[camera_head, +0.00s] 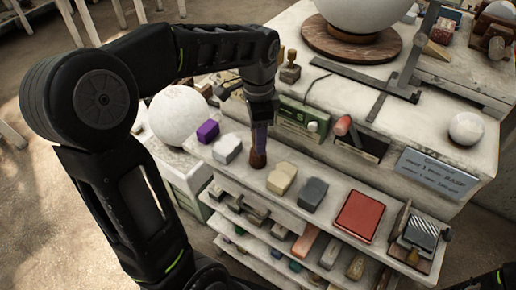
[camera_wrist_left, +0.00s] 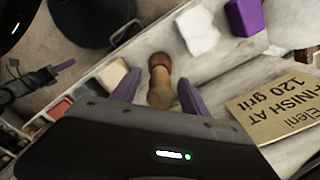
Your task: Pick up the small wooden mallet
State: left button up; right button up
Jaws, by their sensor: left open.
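The small wooden mallet (camera_wrist_left: 159,70) has a dark reddish-brown rounded end and a paler tan part. In the left wrist view it lies between the two purple fingers of my left gripper (camera_wrist_left: 157,86), which are apart with a gap beside it. In the head view the mallet's brown end (camera_head: 257,160) shows on the pale upper shelf, just below the fingers of my left gripper (camera_head: 260,137). The rest of the mallet is hidden there by the gripper. My right gripper is not seen.
A purple block (camera_head: 208,131) and white block (camera_head: 227,148) stand left of the mallet; cream (camera_head: 281,178) and grey (camera_head: 312,194) blocks stand right. A large white sphere (camera_head: 178,115) is at left. A sign (camera_wrist_left: 277,106) is near the fingers in the wrist view.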

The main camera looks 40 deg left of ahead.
pick_arm(q)
jog(key=shift+c, duration=0.4)
grip_shut()
